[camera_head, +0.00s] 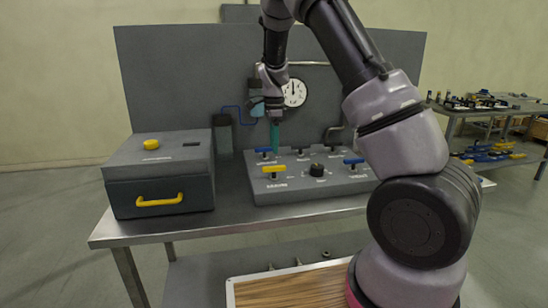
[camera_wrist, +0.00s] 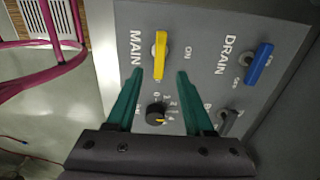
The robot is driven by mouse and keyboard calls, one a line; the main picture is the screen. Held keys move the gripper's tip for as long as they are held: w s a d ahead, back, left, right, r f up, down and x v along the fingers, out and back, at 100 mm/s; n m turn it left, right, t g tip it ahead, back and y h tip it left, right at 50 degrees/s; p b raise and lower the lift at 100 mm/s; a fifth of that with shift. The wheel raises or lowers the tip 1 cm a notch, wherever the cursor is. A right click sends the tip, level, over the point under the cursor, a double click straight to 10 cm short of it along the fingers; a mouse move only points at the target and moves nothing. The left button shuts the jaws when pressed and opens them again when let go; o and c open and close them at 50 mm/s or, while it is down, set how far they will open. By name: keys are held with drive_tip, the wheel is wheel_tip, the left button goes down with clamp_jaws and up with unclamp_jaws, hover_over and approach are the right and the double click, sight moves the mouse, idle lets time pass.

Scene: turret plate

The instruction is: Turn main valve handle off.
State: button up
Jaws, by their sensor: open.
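The yellow main valve handle (camera_wrist: 160,52) is on a grey panel (camera_head: 318,188), beside the word MAIN, with ON marked on its other side. It lies lengthwise along the MAIN label. In the head view the yellow handle (camera_head: 274,168) lies left to right near the panel's front left. My gripper (camera_wrist: 160,74) is open and empty, with one green finger on each side of the handle's near end as seen from the wrist. In the head view my gripper (camera_head: 275,151) points down above and behind the handle, seemingly apart from it.
A blue drain handle (camera_wrist: 259,64) and a black numbered knob (camera_wrist: 155,113) are near the main handle. More blue handles (camera_head: 354,162) stand on the panel. A grey box (camera_head: 158,184) with a yellow button is at the left. A round gauge (camera_head: 294,92) hangs behind.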

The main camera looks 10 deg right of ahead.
drive_tip(key=shift+r, duration=1.65)
drive_tip(key=s+d+r+n+t+y, duration=0.2)
drive_tip(key=s+r+n, duration=0.1)
drive_tip(key=s+r, duration=0.45)
drive_tip(key=s+d+r+n+t+y, duration=0.1)
drive_tip(key=s+d+r+n, duration=0.25)
drive_tip(key=s+r, duration=0.45)
drive_tip(key=s+r+n+t, duration=0.2)
drive_tip(key=s+n, duration=0.2)
drive_tip(key=s, duration=0.3)
drive_tip(key=s+r+n+t+h, duration=0.1)
drive_tip(key=s+r+n+t, duration=0.1)
drive_tip(key=s, duration=0.6)
drive_tip(key=shift+s+d+r+n, duration=0.15)
drive_tip(key=shift+s+r+n, duration=0.2)
drive_tip(key=shift+n, duration=0.5)
drive_tip(key=shift+w+r, duration=0.1)
drive_tip(key=shift+w, duration=0.1)
